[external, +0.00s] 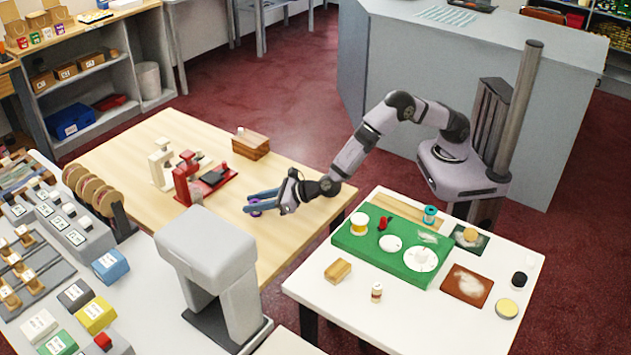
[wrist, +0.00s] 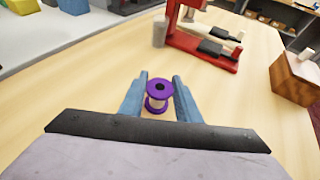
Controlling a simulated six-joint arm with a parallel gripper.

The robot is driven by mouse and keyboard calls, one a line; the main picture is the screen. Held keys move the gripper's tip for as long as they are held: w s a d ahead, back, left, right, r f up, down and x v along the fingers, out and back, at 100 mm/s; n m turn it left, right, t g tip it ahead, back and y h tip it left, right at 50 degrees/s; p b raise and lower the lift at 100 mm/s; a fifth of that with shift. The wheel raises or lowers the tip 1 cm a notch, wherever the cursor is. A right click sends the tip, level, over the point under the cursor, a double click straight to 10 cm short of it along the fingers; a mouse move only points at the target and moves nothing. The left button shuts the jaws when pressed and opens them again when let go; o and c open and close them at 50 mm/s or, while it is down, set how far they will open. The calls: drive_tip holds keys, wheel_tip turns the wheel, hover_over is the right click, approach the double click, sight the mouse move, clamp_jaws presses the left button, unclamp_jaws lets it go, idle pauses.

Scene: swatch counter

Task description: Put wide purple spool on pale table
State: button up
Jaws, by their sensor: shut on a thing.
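The wide purple spool (wrist: 159,94) has purple rims and a pale middle, and it stands upright between the two blue fingers of my gripper (wrist: 160,90). In the external view the spool (external: 255,212) is a small purple patch partly hidden by the fingers. My gripper (external: 258,203) is shut on it over the pale wooden table (external: 310,190), right of the table's middle. The spool is low over the tabletop; I cannot tell whether its base touches. The wooden table also shows in the wrist view (wrist: 85,80).
A red stand (external: 188,182), a white stand (external: 160,165) and a wooden block (external: 251,145) sit farther back on the wooden table. A white table (external: 400,310) with a green board (external: 350,243) is at right. The wood around the spool is clear.

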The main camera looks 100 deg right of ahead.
drive_tip(key=shift+f, duration=0.15)
drive_tip(key=o, duration=1)
drive_tip(key=shift+r, duration=0.25)
drive_tip(key=b+v, duration=0.1)
drive_tip(key=v, duration=1.1)
drive_tip(key=shift+b, duration=0.4)
